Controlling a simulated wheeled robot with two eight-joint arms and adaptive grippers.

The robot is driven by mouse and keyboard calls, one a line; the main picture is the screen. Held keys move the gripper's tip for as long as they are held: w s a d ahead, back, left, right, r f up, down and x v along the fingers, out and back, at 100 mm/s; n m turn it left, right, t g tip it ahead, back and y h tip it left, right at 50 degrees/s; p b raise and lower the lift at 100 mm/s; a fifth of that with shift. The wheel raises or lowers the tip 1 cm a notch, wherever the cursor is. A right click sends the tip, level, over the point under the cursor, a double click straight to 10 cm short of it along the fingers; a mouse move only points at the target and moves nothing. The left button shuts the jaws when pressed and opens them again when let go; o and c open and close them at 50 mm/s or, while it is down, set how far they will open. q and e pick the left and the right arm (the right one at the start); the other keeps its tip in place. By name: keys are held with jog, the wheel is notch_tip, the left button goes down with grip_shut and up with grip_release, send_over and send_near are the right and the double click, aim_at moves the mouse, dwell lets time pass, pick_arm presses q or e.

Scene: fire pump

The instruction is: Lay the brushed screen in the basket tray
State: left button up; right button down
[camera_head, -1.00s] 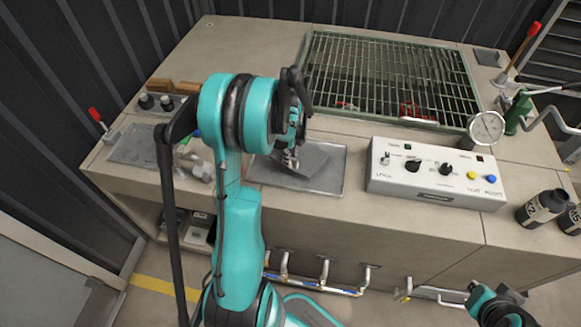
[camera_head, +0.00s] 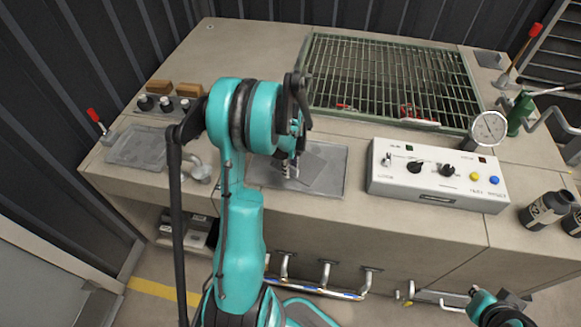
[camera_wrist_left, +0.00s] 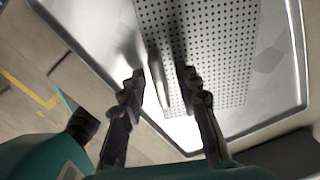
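The brushed screen is a grey perforated plate (camera_wrist_left: 205,45) with a raised rib along one edge. In the left wrist view it lies over the floor of the shiny metal basket tray (camera_wrist_left: 275,60). In the head view the tray (camera_head: 335,165) sits on the bench front, and the screen (camera_head: 312,168) is a darker plate in it, partly hidden by my arm. My left gripper (camera_wrist_left: 160,82) is open, its fingers apart on either side of the rib; it also shows over the tray in the head view (camera_head: 290,170). My right gripper (camera_head: 505,315) is at the bottom right, its fingertips unclear.
A white control box (camera_head: 438,178) stands right of the tray. A green grating (camera_head: 390,75) lies behind it. A second grey tray (camera_head: 137,147) and a small cup (camera_head: 201,172) are at the left. Black bottles (camera_head: 547,208) stand at the right edge.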

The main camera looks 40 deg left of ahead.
pick_arm(q)
jog(key=shift+r, duration=0.15)
notch_tip(320, 180, up, 11)
jog(key=p, duration=0.4)
jog(key=d+r+n+t, duration=0.1)
jog(key=d+r+n, duration=0.3)
jog(key=d+r, duration=0.25)
jog(key=s+d+r+n+t, duration=0.2)
jog(key=s+d+n, duration=0.3)
jog(key=d, duration=0.3)
jog(key=s+d+r+n+t, duration=0.3)
jog(key=s+d+n+t, duration=0.1)
jog(key=d+n, duration=0.3)
jog(key=s+d, duration=0.1)
jog(key=d, duration=0.1)
jog(key=shift+s+d+n, duration=0.3)
jog(key=shift+s+n, duration=0.05)
jog(key=shift+n, duration=0.05)
jog(key=shift+r, duration=0.1)
notch_tip(320, 180, down, 4)
jog(key=b, duration=0.3)
jog(key=shift+r+b, duration=0.15)
jog(key=shift+b, duration=0.25)
